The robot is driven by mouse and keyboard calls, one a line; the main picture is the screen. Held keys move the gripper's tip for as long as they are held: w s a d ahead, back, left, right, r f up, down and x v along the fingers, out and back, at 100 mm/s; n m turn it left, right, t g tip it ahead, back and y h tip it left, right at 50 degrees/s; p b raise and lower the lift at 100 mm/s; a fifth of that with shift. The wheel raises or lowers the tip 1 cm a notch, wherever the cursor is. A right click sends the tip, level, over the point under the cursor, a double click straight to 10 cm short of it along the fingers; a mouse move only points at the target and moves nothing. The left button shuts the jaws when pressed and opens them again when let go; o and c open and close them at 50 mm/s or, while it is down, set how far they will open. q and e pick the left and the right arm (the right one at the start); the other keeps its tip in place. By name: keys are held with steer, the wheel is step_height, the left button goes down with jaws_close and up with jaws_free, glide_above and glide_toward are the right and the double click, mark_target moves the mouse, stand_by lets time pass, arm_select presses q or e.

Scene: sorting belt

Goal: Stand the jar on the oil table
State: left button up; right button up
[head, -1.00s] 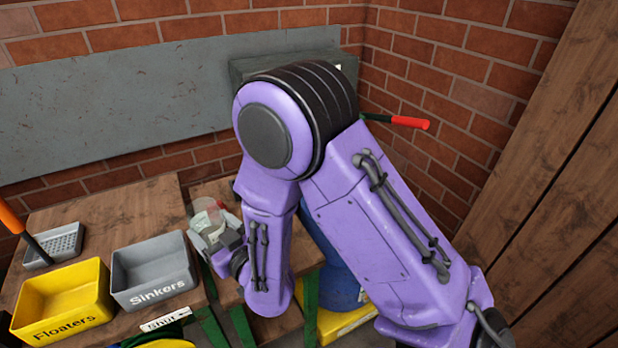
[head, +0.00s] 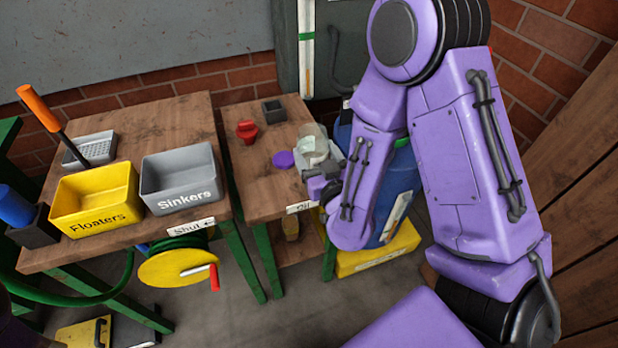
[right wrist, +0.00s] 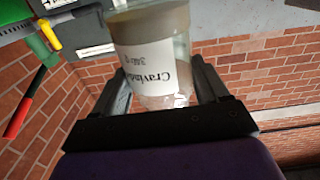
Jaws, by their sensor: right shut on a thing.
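The clear jar (head: 311,138) shows in the head view near the right end of the small wooden oil table (head: 240,185), which bears an "Oil" label (head: 302,207). My right gripper (head: 323,167) is shut on the jar. In the right wrist view the jar (right wrist: 152,55) has a white label and grey-brown contents, and sits between the two fingers (right wrist: 165,95). It appears upside down in that view. Whether its base touches the tabletop is hidden by my gripper. My left gripper is not in view.
On the oil table are a purple lid (head: 284,159), a red object (head: 247,131) and a small dark box (head: 273,111). A blue drum (head: 400,185) stands right of the table. Left are the yellow Floaters bin (head: 95,200) and grey Sinkers bin (head: 180,178) on another table.

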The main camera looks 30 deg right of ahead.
steer(key=b, duration=0.1)
steer(key=w+f+b, duration=0.1)
steer(key=shift+d+f+b, duration=0.1)
steer(key=shift+d+b, duration=0.15)
steer(key=shift+b, duration=0.1)
steer(key=w+f, duration=0.1)
steer(key=w+d+f, duration=0.1)
steer(key=w+f, duration=0.1)
steer(key=w+d+f, duration=0.1)
steer(key=shift+w+f, duration=0.2)
steer(key=shift+f, duration=0.2)
step_height(320, 180, down, 3)
steer(key=shift+r+b, duration=0.1)
steer(key=shift+b, duration=0.35)
steer(key=shift+w+d+f, duration=0.1)
steer(key=shift+w+f, duration=0.1)
steer(key=shift+f, duration=0.15)
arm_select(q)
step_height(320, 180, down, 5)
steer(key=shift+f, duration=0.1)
arm_select(e)
steer(key=shift+s, duration=0.1)
